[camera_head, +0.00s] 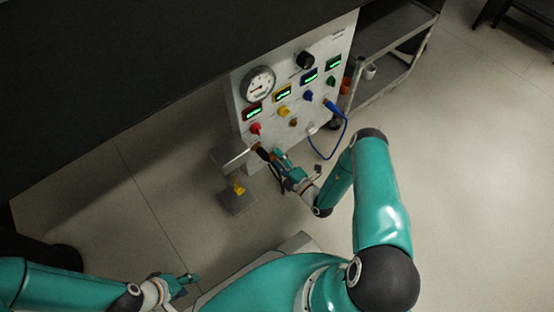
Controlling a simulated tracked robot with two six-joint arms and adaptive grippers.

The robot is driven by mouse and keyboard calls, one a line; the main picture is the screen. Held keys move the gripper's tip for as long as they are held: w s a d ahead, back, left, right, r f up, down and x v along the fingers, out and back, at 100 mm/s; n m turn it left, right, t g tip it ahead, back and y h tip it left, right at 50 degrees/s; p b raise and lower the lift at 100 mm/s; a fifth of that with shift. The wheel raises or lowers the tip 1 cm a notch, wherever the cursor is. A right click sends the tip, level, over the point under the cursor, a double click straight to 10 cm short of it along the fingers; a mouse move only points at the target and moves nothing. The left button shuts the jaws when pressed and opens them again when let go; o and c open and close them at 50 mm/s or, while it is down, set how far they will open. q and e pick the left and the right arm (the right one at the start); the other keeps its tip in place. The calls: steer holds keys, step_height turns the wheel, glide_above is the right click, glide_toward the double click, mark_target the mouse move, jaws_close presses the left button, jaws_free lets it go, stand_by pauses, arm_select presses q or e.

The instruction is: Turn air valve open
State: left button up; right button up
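A white upright panel (291,123) carries a round dial gauge (258,84), a black knob (305,60) and several small lit displays. Below the displays are a red knob (255,128), a yellow knob (284,111), a blue knob (308,95) and a green knob (330,81). Labels are too small to read, so I cannot tell which is the air valve. My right gripper (277,158) is at the panel's lower left, below the red knob, beside a dark piece with an orange end (262,153); contact is unclear. My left gripper (187,281) is low at left, away from the panel.
A grey stand (238,203) with a yellow part stands left of my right gripper. A blue cable (335,143) loops from the panel's lower right. A grey shelf cart (396,66) stands right of the panel. A dark surface (130,70) fills the upper left.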

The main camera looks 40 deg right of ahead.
steer(key=shift+a, duration=0.1)
steer(key=s, duration=1.2)
steer(key=shift+d, duration=0.45)
